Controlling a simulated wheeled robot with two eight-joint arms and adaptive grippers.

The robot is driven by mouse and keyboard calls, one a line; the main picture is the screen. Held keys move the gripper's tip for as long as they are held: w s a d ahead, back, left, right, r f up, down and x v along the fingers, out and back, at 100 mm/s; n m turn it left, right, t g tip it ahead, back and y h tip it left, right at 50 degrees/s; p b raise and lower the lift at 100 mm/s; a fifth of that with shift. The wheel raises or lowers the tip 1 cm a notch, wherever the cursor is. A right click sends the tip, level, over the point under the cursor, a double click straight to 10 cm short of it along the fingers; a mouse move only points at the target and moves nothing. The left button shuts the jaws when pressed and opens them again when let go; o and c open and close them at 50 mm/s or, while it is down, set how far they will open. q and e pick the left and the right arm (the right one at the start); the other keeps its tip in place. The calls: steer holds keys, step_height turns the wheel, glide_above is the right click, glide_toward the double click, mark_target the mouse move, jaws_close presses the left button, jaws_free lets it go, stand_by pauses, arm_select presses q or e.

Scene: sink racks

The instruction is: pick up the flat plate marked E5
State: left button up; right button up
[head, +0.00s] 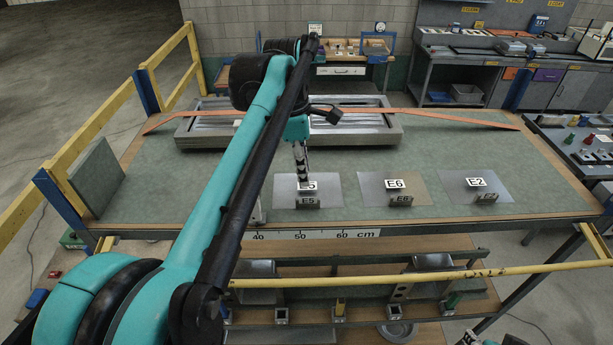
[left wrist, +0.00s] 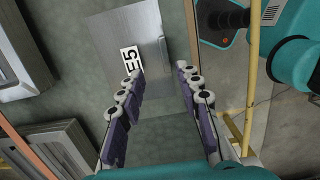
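The flat grey metal plate marked E5 (head: 326,188) lies on the green table top in the head view, with a small upright tab marked E5 at its near edge. My left gripper (head: 303,172) is above its left part and hides part of the printed label. In the left wrist view the E5 plate (left wrist: 132,35) lies ahead of the fingertips. There my left gripper (left wrist: 158,75) is open, its two purple-padded fingers wide apart with nothing between them. Contact with the plate cannot be judged. My right gripper is not in view.
Plates marked E6 (head: 385,196) and E2 (head: 475,195) lie to the right of E5. A grey metal tray-like rack (head: 290,120) stands behind, with an orange strip (head: 430,112) along it. A yellow rail (head: 420,275) runs along the front below the table edge.

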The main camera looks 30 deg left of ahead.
mark_target(308, 194)
arm_select(q)
steer(key=f, duration=0.2)
steer(key=d+f+p, duration=0.1)
steer(key=shift+s+f, duration=0.15)
steer(key=shift+s, duration=0.25)
steer(key=f, duration=0.2)
steer(key=f+p, duration=0.1)
steer(key=shift+w+f, duration=0.4)
steer(key=shift+s+d, duration=0.15)
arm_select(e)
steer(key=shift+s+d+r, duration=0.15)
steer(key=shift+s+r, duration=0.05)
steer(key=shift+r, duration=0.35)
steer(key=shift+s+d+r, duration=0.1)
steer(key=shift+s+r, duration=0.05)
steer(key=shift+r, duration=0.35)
arm_select(q)
jaws_close()
